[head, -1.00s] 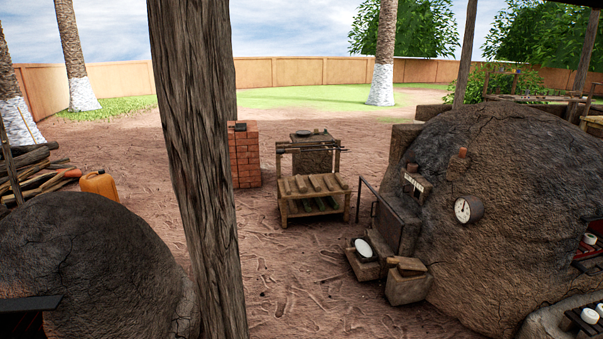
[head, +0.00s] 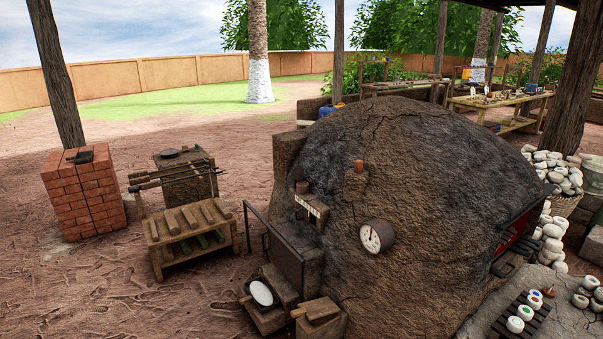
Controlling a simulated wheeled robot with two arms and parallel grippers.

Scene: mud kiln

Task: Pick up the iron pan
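A small dark, flat, round thing (head: 168,153) lies on the wooden block stand behind the rack; it may be the iron pan, but it is too small to be sure. Another dark flat thing (head: 80,156) lies on top of the red brick stack (head: 84,195) at the left. A white round dish with a dark rim (head: 261,293) rests tilted in a low box at the foot of the mud kiln (head: 400,180). Neither of my grippers is in view.
A wooden rack (head: 190,225) with slats and long rods stands between the bricks and the kiln. A wooden post (head: 55,75) rises behind the bricks. Cups stand on a dark grate (head: 520,318) at lower right. Bare ground lies open at lower left.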

